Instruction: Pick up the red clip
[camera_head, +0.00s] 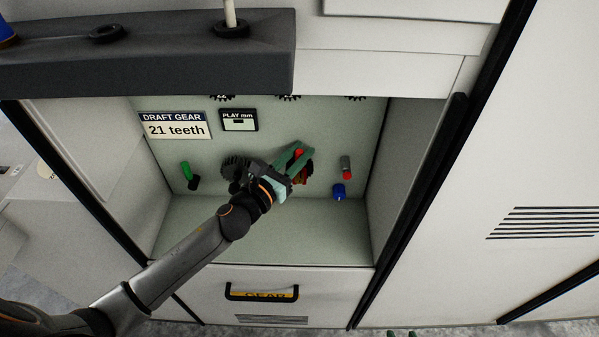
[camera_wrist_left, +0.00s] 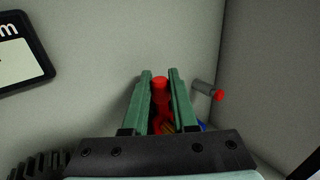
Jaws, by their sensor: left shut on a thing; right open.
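The red clip (camera_head: 299,153) is between the green fingers of my left gripper (camera_head: 303,151), in front of the back wall of the recess. In the left wrist view the red clip (camera_wrist_left: 160,92) stands between both fingers of the left gripper (camera_wrist_left: 160,76), which is shut on it. Its lower part is partly hidden by the fingers and palm. The green fingertips of my right gripper (camera_head: 401,333) just show at the bottom edge of the head view, apart and empty, away from the clip.
A dark gear (camera_head: 235,167) is left of the left gripper. A grey peg with a red end (camera_head: 346,166) and a blue knob (camera_head: 339,191) are close on the right. A green handle (camera_head: 186,170) is further left. The recess floor (camera_head: 310,235) is clear.

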